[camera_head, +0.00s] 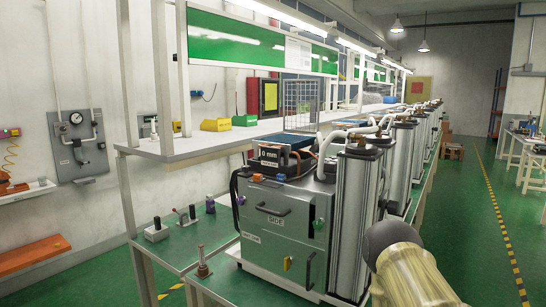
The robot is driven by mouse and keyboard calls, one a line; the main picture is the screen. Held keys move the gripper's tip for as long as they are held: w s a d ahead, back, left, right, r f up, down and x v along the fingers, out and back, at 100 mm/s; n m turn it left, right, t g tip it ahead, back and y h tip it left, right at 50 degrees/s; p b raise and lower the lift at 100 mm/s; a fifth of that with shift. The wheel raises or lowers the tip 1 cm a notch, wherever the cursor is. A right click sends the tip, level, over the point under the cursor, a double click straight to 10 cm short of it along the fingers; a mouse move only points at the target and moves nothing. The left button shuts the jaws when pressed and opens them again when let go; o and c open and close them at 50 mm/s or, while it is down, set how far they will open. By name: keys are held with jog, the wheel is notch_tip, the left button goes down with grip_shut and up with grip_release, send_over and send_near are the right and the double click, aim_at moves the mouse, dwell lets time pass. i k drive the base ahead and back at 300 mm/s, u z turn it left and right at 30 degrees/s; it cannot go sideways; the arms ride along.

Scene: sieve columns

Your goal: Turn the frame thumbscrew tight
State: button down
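A grey machine cabinet (275,222) labelled SIDE stands on the green bench in the middle, with a tall metal column (352,222) at its right. A display reading "0 mm" (269,156) sits on top of the cabinet. Small coloured knobs show on the cabinet: a green one (318,224) and a yellow one (287,263). I cannot tell which part, if any, is the frame thumbscrew; it is too small or hidden. A beige link of my arm (405,272) with a dark rounded end is at the lower right, in front of the column. My gripper is not in view.
A row of similar columns (402,150) runs back along the bench. Small levers and a switch box (156,231) stand on the green bench at left. A white shelf (200,146) carries yellow and green bins. The green aisle floor (470,225) at right is clear.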

aim_at(245, 168)
jog(key=u, duration=0.05)
jog(key=k, duration=0.5)
jog(key=z, duration=0.5)
jog(key=i, duration=0.9)
jog(key=u, duration=0.75)
